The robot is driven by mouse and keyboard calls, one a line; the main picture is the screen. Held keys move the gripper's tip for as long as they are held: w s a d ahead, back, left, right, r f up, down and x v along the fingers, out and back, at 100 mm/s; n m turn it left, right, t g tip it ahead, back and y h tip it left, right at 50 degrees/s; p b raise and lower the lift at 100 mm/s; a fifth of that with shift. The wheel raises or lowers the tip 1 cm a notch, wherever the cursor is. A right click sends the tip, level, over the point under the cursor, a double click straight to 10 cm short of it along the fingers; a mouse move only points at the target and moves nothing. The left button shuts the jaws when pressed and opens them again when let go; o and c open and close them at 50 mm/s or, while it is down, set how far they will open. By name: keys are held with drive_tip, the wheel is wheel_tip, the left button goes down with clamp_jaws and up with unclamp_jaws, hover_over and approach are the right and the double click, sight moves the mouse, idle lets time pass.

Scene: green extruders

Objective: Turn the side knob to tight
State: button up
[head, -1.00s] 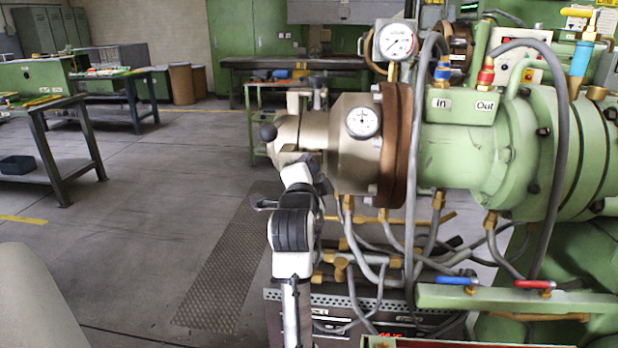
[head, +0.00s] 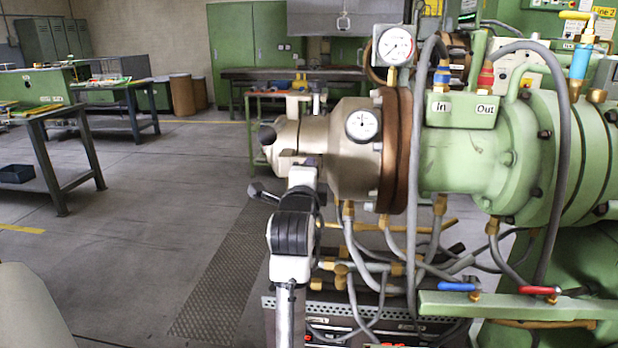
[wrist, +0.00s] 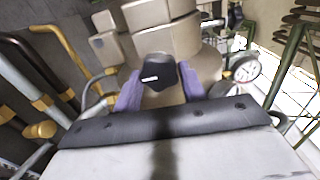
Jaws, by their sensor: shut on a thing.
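The side knob (wrist: 157,70) is black with a short white mark and shows in the middle of the wrist view, against a beige housing. The mark lies nearly level in that picture, its right end slightly higher. My gripper (wrist: 160,86) has one purple-grey finger on each side of the knob and is shut on it. The knob is hidden there behind my gripper and wrist. No readable tight or loose label shows.
A round dial (head: 363,124) sits on the extruder head, and a pressure gauge (head: 396,45) stands above it. Grey hoses with brass fittings (head: 341,272) hang close to the right of my arm. Open floor (head: 170,215) lies to the left, with workbenches (head: 57,110) beyond.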

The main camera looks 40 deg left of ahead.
drive_tip(key=shift+r, duration=0.1)
drive_tip(key=o, duration=1)
drive_tip(key=shift+c, duration=0.2)
drive_tip(key=shift+s, duration=0.1)
drive_tip(key=b+v, duration=0.2)
drive_tip(key=v, duration=1.1)
drive_tip(key=shift+s+d, duration=0.2)
drive_tip(key=shift+s, duration=0.1)
